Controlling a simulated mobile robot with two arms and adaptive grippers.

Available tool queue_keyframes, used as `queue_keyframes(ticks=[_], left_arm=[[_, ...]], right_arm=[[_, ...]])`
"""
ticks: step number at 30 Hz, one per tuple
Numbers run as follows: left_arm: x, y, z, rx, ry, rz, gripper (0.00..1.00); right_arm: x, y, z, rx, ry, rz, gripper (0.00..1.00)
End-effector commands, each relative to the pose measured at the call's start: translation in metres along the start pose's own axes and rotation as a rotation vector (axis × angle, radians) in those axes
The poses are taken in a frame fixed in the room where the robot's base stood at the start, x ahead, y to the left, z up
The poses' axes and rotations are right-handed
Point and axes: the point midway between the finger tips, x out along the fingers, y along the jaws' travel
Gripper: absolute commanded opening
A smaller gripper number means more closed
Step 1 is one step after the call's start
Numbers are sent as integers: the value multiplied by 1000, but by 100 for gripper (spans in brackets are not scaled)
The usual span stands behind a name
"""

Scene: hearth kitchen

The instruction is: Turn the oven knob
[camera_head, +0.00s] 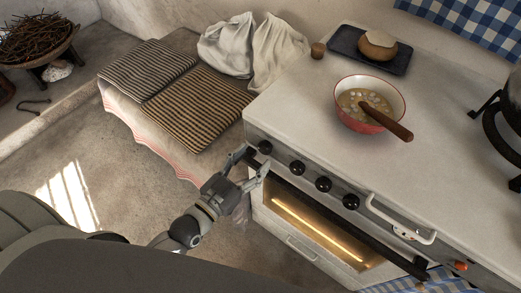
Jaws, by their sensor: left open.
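The white oven (300,217) stands on the right, with a row of several black knobs along its front panel. The leftmost knob (265,147) is at the left end of the row. Other knobs, such as this black knob (323,184), run to the right of it. My left gripper (251,160) is open, with its fingers at the panel's left end, close to the leftmost knob. I cannot tell whether a finger touches the knob. The oven window glows orange inside. My right gripper is not in view.
A red bowl of soup (362,122) with a wooden spoon sits on the white top. Behind it is a dark tray (372,62) with bread. A white handle (402,222) juts from the front at right. A bench with striped cushions (204,108) stands left of the oven.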

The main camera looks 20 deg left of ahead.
Motion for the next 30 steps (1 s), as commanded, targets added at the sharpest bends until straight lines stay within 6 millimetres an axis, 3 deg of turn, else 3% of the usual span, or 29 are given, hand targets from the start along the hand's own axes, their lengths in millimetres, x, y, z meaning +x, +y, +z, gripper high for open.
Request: queue_keyframes(ticks=[3,9,21,30], left_arm=[[18,0,-2,0,2,0,56],[36,0,0,0,0,1,56],[41,0,0,0,-1,1,56],[41,0,0,0,-1,1,17]], right_arm=[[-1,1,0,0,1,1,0],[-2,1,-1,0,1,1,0],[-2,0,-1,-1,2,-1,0],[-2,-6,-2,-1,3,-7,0]])
